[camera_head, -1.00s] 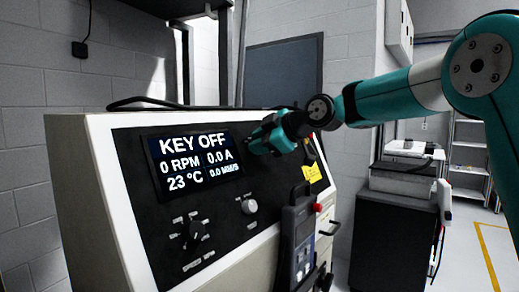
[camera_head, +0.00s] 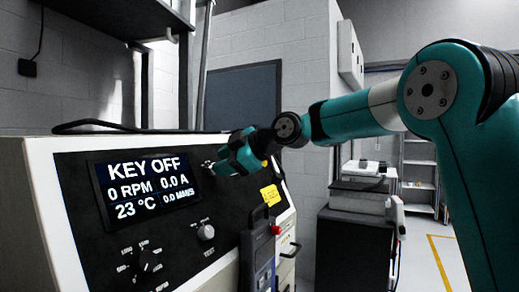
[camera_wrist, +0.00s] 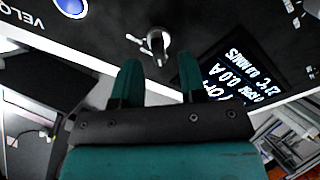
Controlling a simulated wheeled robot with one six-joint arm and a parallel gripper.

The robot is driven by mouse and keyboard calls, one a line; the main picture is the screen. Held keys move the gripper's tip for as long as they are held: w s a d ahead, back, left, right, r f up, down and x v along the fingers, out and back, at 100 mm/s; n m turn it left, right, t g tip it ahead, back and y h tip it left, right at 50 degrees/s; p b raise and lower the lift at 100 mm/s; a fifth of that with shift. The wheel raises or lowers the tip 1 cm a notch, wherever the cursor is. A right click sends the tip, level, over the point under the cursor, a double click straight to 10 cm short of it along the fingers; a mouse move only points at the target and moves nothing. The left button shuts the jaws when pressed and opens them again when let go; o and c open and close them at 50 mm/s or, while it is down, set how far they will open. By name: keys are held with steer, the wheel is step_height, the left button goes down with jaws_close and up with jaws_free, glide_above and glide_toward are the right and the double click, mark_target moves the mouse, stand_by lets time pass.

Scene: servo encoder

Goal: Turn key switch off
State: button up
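The dark control panel (camera_head: 75,168) has a screen (camera_head: 145,188) reading "KEY OFF", 0 RPM and 0.0 A; part of the screen also shows upside down in the wrist view (camera_wrist: 232,88). The key switch, a small metal key in a round lock (camera_wrist: 157,43), is on the panel beside the screen. My gripper (camera_head: 226,165) is close to the panel, right of the screen. In the wrist view my gripper's two fingers (camera_wrist: 158,66) are apart with nothing between them, and the key is just beyond the fingertips, lined up with the gap.
A light knob (camera_head: 206,232) and a black selector knob (camera_head: 145,261) are lower on the panel. A yellow label (camera_head: 270,194), a handheld pendant (camera_head: 262,245) and a red button (camera_head: 276,230) are right of them. A dark cabinet (camera_head: 352,255) stands to the right, with open floor beyond.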

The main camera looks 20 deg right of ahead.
steer(key=b+v, duration=0.2)
steer(key=v, duration=1.2)
steer(key=shift+s+d+r, duration=0.15)
steer(key=shift+s+d, duration=0.05)
steer(key=shift+d, duration=0.05)
